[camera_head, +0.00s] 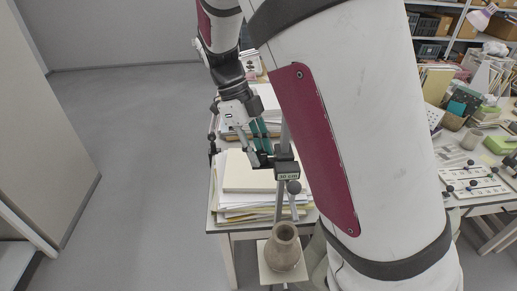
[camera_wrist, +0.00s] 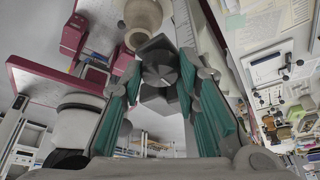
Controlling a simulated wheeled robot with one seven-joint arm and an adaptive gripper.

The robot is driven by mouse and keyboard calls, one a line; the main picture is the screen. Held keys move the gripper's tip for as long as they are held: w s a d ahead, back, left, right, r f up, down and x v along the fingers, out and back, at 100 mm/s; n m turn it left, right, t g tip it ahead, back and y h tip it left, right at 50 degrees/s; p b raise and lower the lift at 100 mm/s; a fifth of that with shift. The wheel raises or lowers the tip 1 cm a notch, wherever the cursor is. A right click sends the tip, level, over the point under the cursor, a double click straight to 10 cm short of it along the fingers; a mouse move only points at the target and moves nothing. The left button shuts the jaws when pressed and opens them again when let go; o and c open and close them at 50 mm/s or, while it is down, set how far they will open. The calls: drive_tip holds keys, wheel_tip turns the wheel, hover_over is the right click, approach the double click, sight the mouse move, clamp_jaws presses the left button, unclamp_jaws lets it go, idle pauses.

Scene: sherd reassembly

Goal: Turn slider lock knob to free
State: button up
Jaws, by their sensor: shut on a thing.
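The slider (camera_head: 287,172) is a dark block with a small marked plate, on an upright metal post (camera_head: 279,208) in the head view. The slider lock knob is a dark faceted piece (camera_wrist: 161,66) in the wrist view. My gripper (camera_head: 262,157) reaches down to the slider's left side, its teal-padded fingers closed on the knob. In the wrist view the fingertips of my gripper (camera_wrist: 160,82) sit on either side of the knob. Its turn position cannot be read. A grey round knob (camera_head: 293,187) hangs just below the slider.
A tan clay vessel (camera_head: 283,247) stands on a pale platform (camera_head: 270,275) below the slider. Stacked papers (camera_head: 245,175) lie on the table behind the post. A cluttered bench (camera_head: 480,190) is at right. Open floor (camera_head: 140,130) lies to the left.

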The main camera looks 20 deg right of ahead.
drive_tip(key=n+p, duration=0.1)
drive_tip(key=n+h+p, duration=0.1)
drive_tip(key=n+p, duration=0.1)
drive_tip(key=shift+s+a+r+t, duration=0.1)
drive_tip(key=shift+s+r+t, duration=0.1)
drive_tip(key=shift+s+t, duration=0.15)
drive_tip(key=shift+w+f+n+t+h+p, duration=0.15)
drive_tip(key=shift+n+t+p, duration=0.2)
drive_tip(key=shift+n+p, duration=0.55)
drive_tip(key=shift+r+n+t+h+p, duration=0.15)
drive_tip(key=shift+n+t+p, duration=0.15)
drive_tip(key=shift+n+p, duration=0.55)
drive_tip(key=shift+f+n, duration=0.15)
drive_tip(key=shift+n, duration=0.1)
drive_tip(key=o, duration=1.2)
drive_tip(key=shift+c, duration=0.2)
drive_tip(key=v, duration=1.2)
drive_tip(key=shift+a, duration=0.1)
drive_tip(key=shift+c, duration=0.5)
